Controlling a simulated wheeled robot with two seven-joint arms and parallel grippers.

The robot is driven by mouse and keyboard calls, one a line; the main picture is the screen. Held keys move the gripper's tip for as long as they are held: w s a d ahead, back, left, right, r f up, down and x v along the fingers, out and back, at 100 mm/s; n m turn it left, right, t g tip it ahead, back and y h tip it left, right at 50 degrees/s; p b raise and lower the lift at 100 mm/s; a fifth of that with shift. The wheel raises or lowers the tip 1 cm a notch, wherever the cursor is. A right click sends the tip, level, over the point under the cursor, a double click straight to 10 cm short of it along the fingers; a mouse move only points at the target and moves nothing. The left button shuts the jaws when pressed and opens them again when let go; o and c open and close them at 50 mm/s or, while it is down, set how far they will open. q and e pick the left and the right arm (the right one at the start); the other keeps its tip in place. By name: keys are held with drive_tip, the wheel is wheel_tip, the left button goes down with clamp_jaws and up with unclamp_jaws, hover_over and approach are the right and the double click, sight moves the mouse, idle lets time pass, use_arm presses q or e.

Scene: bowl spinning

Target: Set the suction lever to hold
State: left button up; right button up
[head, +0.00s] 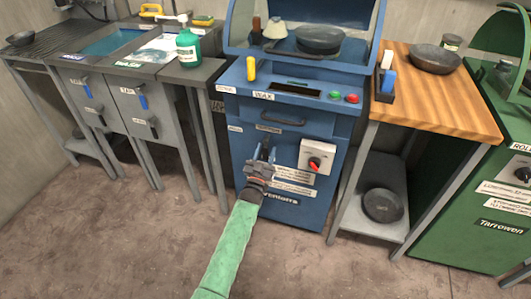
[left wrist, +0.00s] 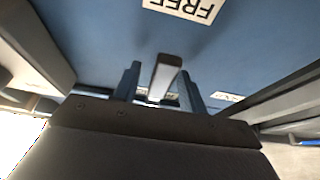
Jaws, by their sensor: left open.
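The suction lever (left wrist: 165,75) shows in the left wrist view as a pale grey bar pointing out from the blue cabinet front. It lies between the two blue fingers of my left gripper (left wrist: 159,84). The fingers are apart, one on each side of the bar, and I cannot tell whether either touches it. A white label reading FREE (left wrist: 184,7) shows at the top of that view. In the head view my left gripper (head: 264,154) is at the front of the blue machine (head: 235,148) and largely hides the lever. My right gripper is not in view.
A white box with a red knob (head: 315,162) sits right of my gripper, and a drawer handle (head: 283,119) is above it. A wooden table (head: 430,92) and a green machine (head: 465,222) stand right, grey sinks (head: 130,98) left. The floor in front is clear.

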use_arm(q)
drive_tip(key=shift+c, duration=0.2)
clamp_jaws()
